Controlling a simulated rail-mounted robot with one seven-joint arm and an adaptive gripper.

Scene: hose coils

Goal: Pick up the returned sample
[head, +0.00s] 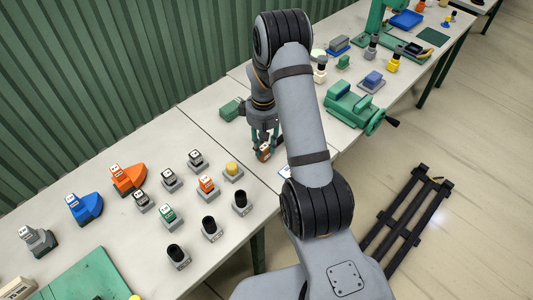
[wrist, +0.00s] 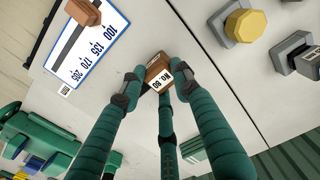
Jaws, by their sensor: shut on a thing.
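A small brown block (wrist: 158,66) with a white label and dark lettering is between the fingertips of my gripper (wrist: 155,86) in the wrist view. The fingers are shut on it. The lettering appears upside down there and is hard to read. In the head view my gripper (head: 265,140) points down over the pale bench, with the brown block (head: 264,153) at its tips. I cannot tell whether the block still touches the bench. Part of the block is hidden by the fingers.
A white card (wrist: 88,42) with a number scale and another brown block (wrist: 82,12) lies beside my gripper. A yellow-topped piece (head: 232,169) and several labelled blocks stand to the left. A green vise (head: 350,104) stands to the right, and a green block (head: 231,109) behind.

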